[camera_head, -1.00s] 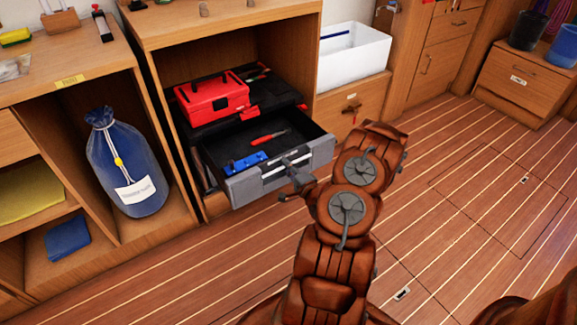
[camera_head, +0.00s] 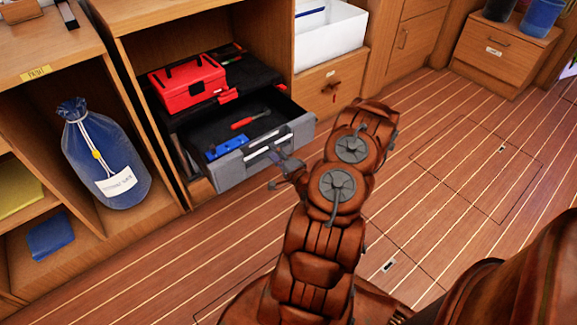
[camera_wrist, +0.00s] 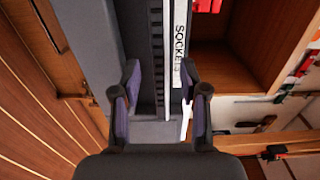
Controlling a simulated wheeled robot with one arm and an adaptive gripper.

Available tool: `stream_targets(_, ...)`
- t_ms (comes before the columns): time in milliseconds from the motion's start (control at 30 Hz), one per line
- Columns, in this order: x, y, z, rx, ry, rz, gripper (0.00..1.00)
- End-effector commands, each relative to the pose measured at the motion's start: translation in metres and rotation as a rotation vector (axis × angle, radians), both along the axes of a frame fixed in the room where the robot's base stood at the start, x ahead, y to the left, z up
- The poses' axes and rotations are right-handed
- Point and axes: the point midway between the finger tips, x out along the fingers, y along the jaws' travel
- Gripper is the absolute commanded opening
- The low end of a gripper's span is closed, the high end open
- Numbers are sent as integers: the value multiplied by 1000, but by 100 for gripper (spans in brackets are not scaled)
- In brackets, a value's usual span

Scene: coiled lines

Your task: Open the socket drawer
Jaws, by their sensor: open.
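The socket drawer (camera_head: 215,175) stands pulled out of the cabinet in the head view, its grey front clear of the cabinet and its inside showing. A red-handled tool (camera_head: 250,120) and a blue item (camera_head: 227,146) lie in it. In the wrist view, the grey drawer front (camera_wrist: 95,40) carries a white label (camera_wrist: 180,40) reading "SOCKETS". My gripper (camera_head: 284,168) is just outside the front, near its right part. In the wrist view, my gripper (camera_wrist: 160,88) is open, with its fingers apart on either side of the front's strip. Whether they touch it is unclear.
A red toolbox (camera_head: 187,82) sits above the drawer inside the cabinet. A blue bag (camera_head: 105,160) stands in the left compartment, and a white bin (camera_head: 330,35) is at the back. Bare plank floor (camera_head: 450,160) lies to the right.

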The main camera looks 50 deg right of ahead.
Motion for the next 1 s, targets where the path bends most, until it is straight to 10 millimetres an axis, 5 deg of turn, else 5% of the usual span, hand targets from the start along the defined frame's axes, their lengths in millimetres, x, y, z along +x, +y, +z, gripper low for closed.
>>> stream_targets(600, -68, 16, 0, 0, -1, -3, 44)
stream_targets(1000, -84, 22, 0, 0, -1, -1, 44)
